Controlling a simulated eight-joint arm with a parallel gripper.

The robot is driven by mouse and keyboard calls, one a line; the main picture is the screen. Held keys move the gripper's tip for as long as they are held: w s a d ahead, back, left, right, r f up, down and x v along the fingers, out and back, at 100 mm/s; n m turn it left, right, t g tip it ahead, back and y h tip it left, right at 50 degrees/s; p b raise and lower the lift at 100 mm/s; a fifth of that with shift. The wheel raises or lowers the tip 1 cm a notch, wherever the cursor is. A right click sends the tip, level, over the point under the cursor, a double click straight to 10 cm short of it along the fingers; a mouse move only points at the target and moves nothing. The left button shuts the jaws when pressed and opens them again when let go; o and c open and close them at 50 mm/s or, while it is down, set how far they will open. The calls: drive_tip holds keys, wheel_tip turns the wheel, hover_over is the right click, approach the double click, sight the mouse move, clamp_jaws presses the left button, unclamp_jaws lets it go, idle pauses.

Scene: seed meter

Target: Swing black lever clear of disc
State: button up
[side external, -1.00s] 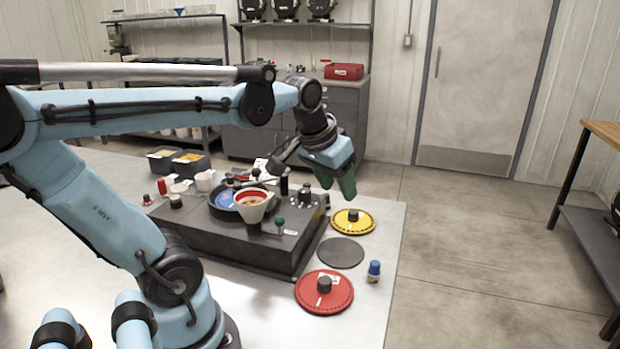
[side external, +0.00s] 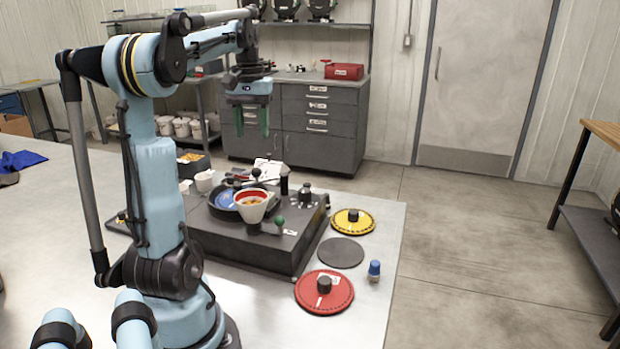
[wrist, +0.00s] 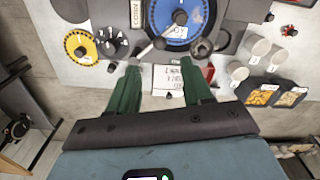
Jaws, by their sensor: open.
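The blue disc (side external: 226,199) sits in a round dark housing on top of the dark seed meter box (side external: 238,240). In the side view the black lever (side external: 246,182) reaches over the disc's far edge and ends in a dark ball knob. In the wrist view the blue disc (wrist: 192,32) is at the top centre, and a bar with a ball (wrist: 159,43) reaches from its hub over its rim toward me. My gripper (side external: 252,134) hangs above and behind the meter, fingers pointing down, apart and empty. It also shows in the wrist view (wrist: 160,80), short of the lever.
A white funnel (side external: 252,208) with a red rim stands over the disc's front. White cups (wrist: 259,47) and seed bins (wrist: 262,92) stand beside the meter.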

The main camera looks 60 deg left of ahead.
wheel_tip(320, 180, down, 10)
drive_tip(key=shift+r, duration=0.25)
drive_tip(key=shift+c, duration=0.5)
clamp_jaws()
